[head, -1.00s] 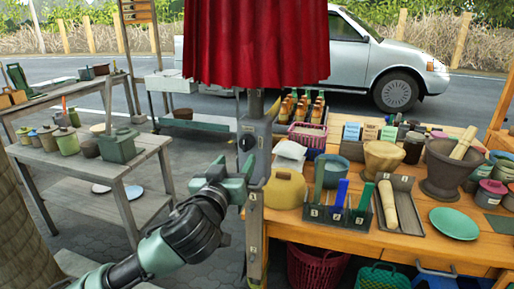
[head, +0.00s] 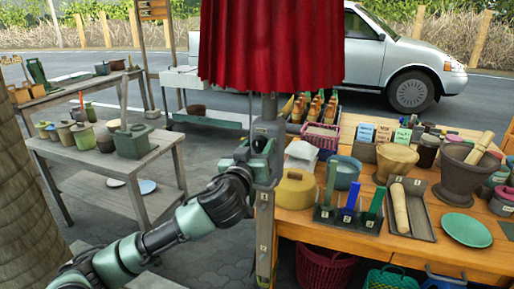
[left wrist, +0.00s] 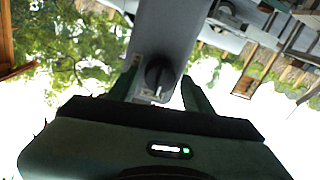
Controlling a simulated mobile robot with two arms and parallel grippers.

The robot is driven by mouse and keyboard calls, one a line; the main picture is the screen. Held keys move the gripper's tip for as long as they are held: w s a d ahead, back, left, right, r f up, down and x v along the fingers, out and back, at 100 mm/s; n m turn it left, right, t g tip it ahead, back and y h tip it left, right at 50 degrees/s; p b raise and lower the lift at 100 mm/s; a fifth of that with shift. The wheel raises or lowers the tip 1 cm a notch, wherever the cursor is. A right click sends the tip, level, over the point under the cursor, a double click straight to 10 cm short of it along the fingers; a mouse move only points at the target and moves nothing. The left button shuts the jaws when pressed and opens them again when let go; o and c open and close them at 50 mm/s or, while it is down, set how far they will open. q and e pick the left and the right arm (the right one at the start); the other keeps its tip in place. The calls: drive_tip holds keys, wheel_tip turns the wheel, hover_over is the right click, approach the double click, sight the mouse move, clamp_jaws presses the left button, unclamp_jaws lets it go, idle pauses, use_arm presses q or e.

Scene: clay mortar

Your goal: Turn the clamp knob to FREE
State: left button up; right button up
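The clamp knob (head: 259,143) is a small dark round knob on the grey clamp plate (head: 268,127), fixed to the post below the red cloth. My left gripper (head: 260,160) is raised at the clamp and partly covers it. In the left wrist view the dark knob (left wrist: 158,74) lies between the two green fingers of my left gripper (left wrist: 160,92), on the grey plate (left wrist: 170,30). The fingers are apart, with a visible gap on each side of the knob. Small pale marks beside the knob are too small to read. My right gripper is out of view.
The wooden table (head: 400,240) on the right holds a yellow lidded pot (head: 296,188), a dark rack (head: 345,218) and several bowls. The red cloth (head: 270,45) hangs above the clamp. A grey table (head: 165,150) with pots stands left.

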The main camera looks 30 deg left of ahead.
use_arm(q)
clamp_jaws()
drive_tip(key=shift+m, duration=0.3)
drive_tip(key=m, duration=0.3)
drive_tip(key=shift+p, duration=0.35)
drive_tip(key=m+p, duration=0.1)
drive_tip(key=m, duration=0.4)
drive_tip(key=shift+t, duration=0.3)
drive_tip(key=m+p, duration=0.2)
drive_tip(key=m, duration=0.3)
drive_tip(key=shift+h, duration=0.4)
drive_tip(key=m+p, duration=0.2)
drive_tip(key=m, duration=0.3)
drive_tip(key=shift+f, duration=0.2)
drive_tip(key=shift+m+t+h, duration=0.3)
